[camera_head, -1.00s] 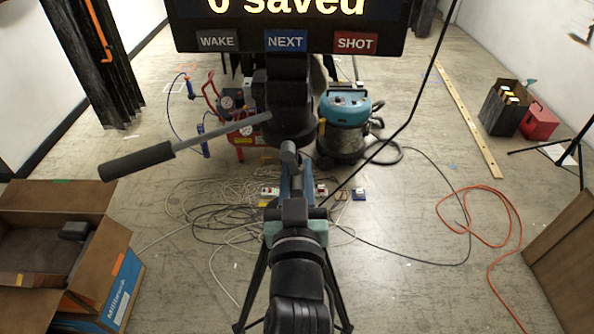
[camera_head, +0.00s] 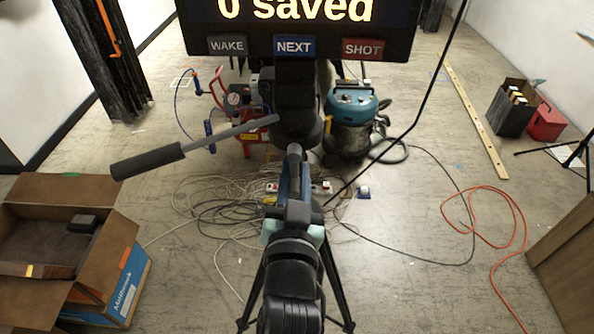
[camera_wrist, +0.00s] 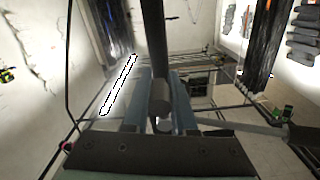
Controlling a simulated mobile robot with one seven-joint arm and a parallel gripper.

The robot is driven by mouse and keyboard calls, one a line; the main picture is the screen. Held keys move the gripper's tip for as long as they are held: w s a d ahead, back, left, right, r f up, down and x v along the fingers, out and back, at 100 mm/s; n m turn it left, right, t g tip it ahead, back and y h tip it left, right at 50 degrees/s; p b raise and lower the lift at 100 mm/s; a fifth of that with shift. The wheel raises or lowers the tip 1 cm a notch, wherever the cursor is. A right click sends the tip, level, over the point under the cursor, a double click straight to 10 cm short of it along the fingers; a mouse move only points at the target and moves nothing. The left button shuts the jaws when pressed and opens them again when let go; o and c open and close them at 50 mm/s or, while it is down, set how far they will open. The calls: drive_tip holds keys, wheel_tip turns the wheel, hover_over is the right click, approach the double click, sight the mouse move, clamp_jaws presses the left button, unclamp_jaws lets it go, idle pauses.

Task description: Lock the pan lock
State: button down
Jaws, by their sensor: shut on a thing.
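The pan lock looks like a small dark grey knob (camera_head: 294,152) on a short stem below the black tripod head (camera_head: 297,115). My gripper (camera_head: 294,172) comes up from below and meets it. In the camera_wrist view, my gripper's two blue-grey fingers (camera_wrist: 159,100) are closed around a dark round piece (camera_wrist: 159,90), which appears to be the knob. A long pan handle (camera_head: 150,160) with a black grip sticks out to the left of the head. My wrist hides part of the tripod, so the lock's turn angle cannot be told.
A screen (camera_head: 300,25) reading "0 saved", with WAKE, NEXT and SHOT buttons, sits above the head. A teal vacuum (camera_head: 352,110) and a red compressor stand behind. Cables (camera_head: 225,210) lie on the floor. An open cardboard box (camera_head: 80,250) is at left.

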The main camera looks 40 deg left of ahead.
drive_tip(key=c, duration=0.7)
unclamp_jaws()
drive_tip(key=shift+c, duration=0.2)
drive_tip(key=b+v, duration=0.2)
drive_tip(key=v, duration=1.1)
